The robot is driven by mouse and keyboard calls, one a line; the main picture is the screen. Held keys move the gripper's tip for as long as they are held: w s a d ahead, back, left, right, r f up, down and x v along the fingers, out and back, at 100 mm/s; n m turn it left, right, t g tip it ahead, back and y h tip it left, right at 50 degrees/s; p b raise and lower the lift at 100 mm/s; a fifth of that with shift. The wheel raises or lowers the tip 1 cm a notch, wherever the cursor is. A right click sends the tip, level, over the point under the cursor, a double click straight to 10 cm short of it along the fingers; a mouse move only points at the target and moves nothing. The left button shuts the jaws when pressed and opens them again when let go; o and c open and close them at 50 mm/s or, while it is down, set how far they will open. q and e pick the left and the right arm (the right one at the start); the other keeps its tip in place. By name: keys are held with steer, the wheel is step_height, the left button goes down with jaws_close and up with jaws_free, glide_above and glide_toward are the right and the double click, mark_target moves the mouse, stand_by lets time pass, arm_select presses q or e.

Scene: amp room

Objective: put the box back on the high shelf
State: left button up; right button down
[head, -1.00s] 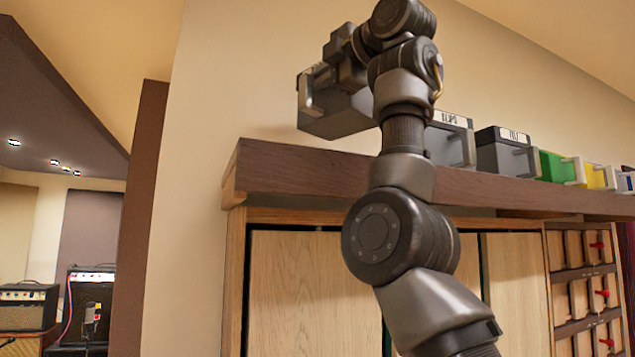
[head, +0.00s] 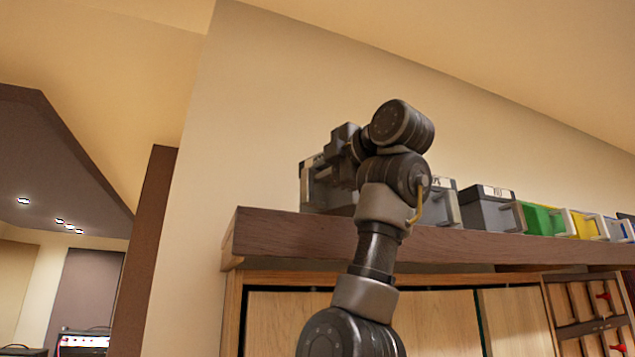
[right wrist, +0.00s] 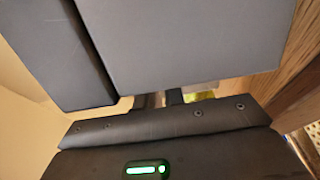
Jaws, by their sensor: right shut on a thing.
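The grey box (head: 318,193) is at the left end of the high wooden shelf (head: 290,236) in the head view. It looks about level, with its base at the height of the shelf top. I cannot tell whether it rests there. My right gripper (head: 338,172) is shut on the box's front side, and my wrist and forearm hide the box's right part. In the right wrist view the box's grey surfaces (right wrist: 190,45) fill the top, close to the fingers (right wrist: 160,100). My left gripper is not in view.
More boxes stand in a row to the right on the shelf: a grey one (head: 444,203), a dark grey one (head: 485,212), a green one (head: 538,219) and others. A wooden cabinet (head: 440,322) is below. The wall behind is bare.

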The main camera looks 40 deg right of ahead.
mark_target(320, 187)
steer(key=shift+w+d+f, duration=0.2)
steer(key=shift+w+f, duration=0.05)
steer(key=shift+f, duration=0.35)
steer(key=shift+w+d+f, duration=0.2)
steer(key=shift+w+f, duration=0.05)
steer(key=shift+f, duration=0.3)
steer(key=shift+w+f, duration=0.2)
steer(key=shift+w, duration=0.1)
steer(key=shift+s+a+r, duration=0.1)
steer(key=shift+s+a, duration=0.2)
steer(key=shift+s, duration=0.05)
steer(key=c, duration=1.9)
jaws_free()
steer(key=shift+f, duration=0.2)
steer(key=shift+c, duration=0.2)
steer(key=o, duration=0.5)
steer(key=shift+w+d, duration=0.2)
steer(key=shift+c, duration=0.2)
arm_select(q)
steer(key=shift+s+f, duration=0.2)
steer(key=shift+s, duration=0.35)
arm_select(e)
steer(key=shift+s+a, duration=0.1)
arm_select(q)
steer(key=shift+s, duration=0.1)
arm_select(e)
steer(key=shift+r, duration=0.1)
